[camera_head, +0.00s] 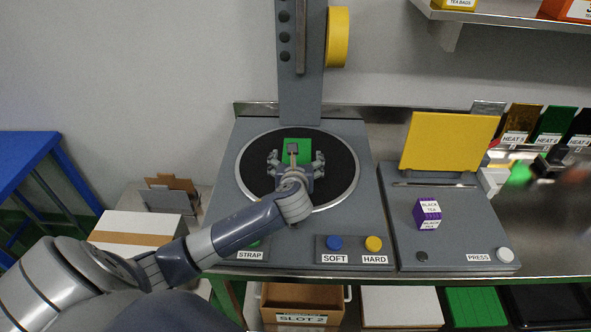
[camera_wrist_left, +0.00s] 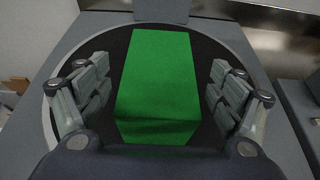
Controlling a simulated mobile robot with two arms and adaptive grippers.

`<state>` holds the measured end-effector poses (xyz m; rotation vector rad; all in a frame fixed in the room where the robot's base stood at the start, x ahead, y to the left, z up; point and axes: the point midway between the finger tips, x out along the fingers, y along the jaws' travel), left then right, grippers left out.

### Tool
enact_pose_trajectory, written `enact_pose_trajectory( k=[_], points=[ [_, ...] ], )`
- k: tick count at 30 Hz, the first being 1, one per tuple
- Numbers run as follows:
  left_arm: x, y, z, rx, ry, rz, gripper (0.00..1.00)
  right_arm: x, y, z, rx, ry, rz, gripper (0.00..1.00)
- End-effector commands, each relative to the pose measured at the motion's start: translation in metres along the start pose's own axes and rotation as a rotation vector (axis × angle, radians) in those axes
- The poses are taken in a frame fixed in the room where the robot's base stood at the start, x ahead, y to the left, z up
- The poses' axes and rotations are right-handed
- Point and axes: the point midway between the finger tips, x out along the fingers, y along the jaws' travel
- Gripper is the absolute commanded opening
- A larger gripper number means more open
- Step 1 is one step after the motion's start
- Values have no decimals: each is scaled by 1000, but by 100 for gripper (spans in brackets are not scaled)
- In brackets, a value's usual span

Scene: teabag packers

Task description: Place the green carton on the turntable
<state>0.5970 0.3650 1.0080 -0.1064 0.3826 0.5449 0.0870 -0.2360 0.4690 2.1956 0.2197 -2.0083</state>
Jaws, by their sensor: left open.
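The green carton (camera_head: 297,147) lies on the black turntable (camera_head: 340,170), near its middle. In the left wrist view the carton (camera_wrist_left: 158,85) rests flat, with black turntable surface showing on both sides of it. My left gripper (camera_head: 296,160) is open over the turntable, with one finger on each side of the carton. In the left wrist view there are gaps between the fingers (camera_wrist_left: 160,90) and the carton's sides. The gripper and wrist hide the near part of the carton in the head view. My right gripper is not in view.
A grey column (camera_head: 301,90) rises behind the turntable. STRAP, SOFT (camera_head: 334,243) and HARD (camera_head: 373,243) buttons line the front. To the right, a purple and white tea box (camera_head: 427,213) stands on a press station with a raised yellow lid (camera_head: 448,142).

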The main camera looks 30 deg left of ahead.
Motion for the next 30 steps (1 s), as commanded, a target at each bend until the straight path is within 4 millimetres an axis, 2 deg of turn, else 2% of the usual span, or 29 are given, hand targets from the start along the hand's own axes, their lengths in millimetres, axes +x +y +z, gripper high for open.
enact_pose_trajectory(
  k=[9,15,21,30],
  points=[
    [-59,-1,-1,-1,-1,-4,86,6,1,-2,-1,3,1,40],
    [-89,0,0,-1,-1,-2,86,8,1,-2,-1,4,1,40],
    [-103,0,-1,0,1,-1,86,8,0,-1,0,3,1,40],
    [-105,0,0,0,1,0,86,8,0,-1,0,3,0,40]
  ],
)
